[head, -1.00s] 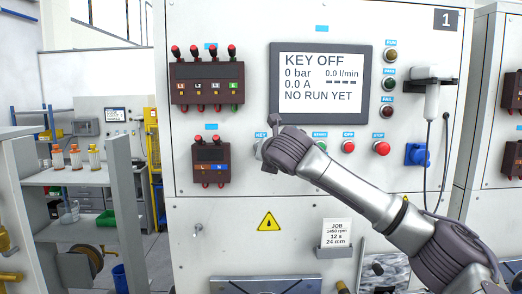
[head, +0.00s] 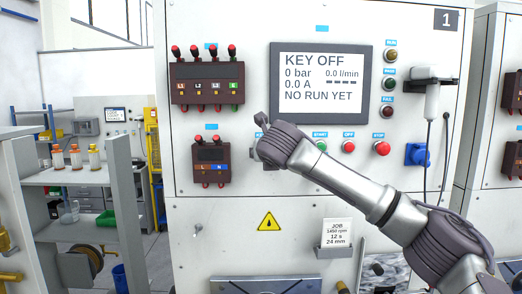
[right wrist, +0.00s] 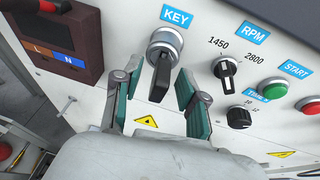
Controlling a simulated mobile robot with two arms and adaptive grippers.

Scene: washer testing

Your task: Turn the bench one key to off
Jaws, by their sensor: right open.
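The bench one key switch (right wrist: 161,70) shows in the right wrist view under a blue KEY label (right wrist: 177,18). It has a silver collar and a black handle pointing down in that picture. My right gripper (right wrist: 155,92) is open, with one green-padded finger on each side of the handle and visible gaps between. In the head view my right gripper (head: 262,132) is in front of the panel and hides the key. The bench screen (head: 320,77) reads KEY OFF, 0 bar, 0.0 A and NO RUN YET. My left gripper is not in view.
Right of the key are the RPM selector (right wrist: 226,70), a smaller black knob (right wrist: 239,117) and the green START button (right wrist: 273,88). The red STOP button (head: 381,149) is further right. A dark terminal box (head: 211,160) is close on the left.

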